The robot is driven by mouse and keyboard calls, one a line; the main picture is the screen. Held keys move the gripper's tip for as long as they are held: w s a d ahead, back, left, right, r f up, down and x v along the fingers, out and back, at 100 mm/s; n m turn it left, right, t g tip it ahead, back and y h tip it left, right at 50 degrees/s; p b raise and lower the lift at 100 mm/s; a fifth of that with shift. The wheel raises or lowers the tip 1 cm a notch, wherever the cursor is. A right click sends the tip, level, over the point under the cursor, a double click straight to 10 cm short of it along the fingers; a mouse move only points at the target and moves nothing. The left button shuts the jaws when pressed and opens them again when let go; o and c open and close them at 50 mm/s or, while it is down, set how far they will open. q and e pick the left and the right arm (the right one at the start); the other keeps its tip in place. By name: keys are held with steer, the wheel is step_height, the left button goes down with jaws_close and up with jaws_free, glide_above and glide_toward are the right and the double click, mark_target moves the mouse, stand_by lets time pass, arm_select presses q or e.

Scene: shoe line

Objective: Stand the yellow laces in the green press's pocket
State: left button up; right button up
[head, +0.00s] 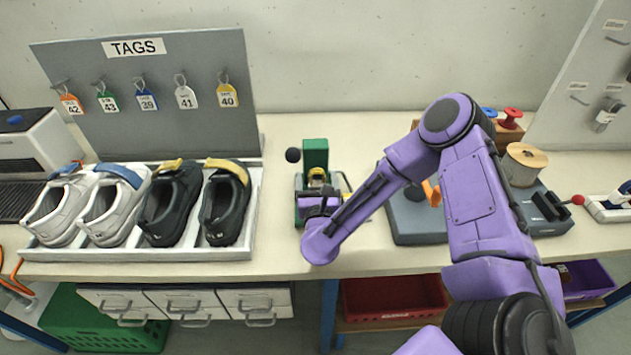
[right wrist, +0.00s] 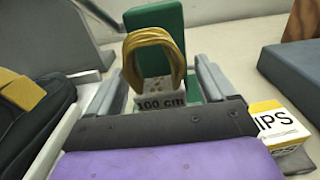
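The yellow laces (right wrist: 152,42) are a looped bundle, upright, with a pale part marked "100 cm" low in front of them. They stand at the front of the green press (right wrist: 165,18), between its upright block and my right wrist. In the head view the laces (head: 317,176) show small below the top of the green press (head: 315,152). My right gripper (right wrist: 163,80) has its grey fingers spread on either side of the laces, with gaps visible beside them. The pocket's edges and the laces' lower end are mostly hidden. My left gripper is out of view.
A tray (head: 250,235) with several shoes stands left of the press. A yellow-white box (right wrist: 275,125) sits close to the right finger. A grey-blue block (head: 415,222) lies right of the press, partly behind my right arm. The bench behind the press is clear.

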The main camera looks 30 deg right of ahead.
steer(key=b+v, duration=0.4)
steer(key=v, duration=0.6)
steer(key=shift+a+f, duration=0.15)
steer(key=shift+s+a, duration=0.1)
steer(key=shift+s, duration=0.05)
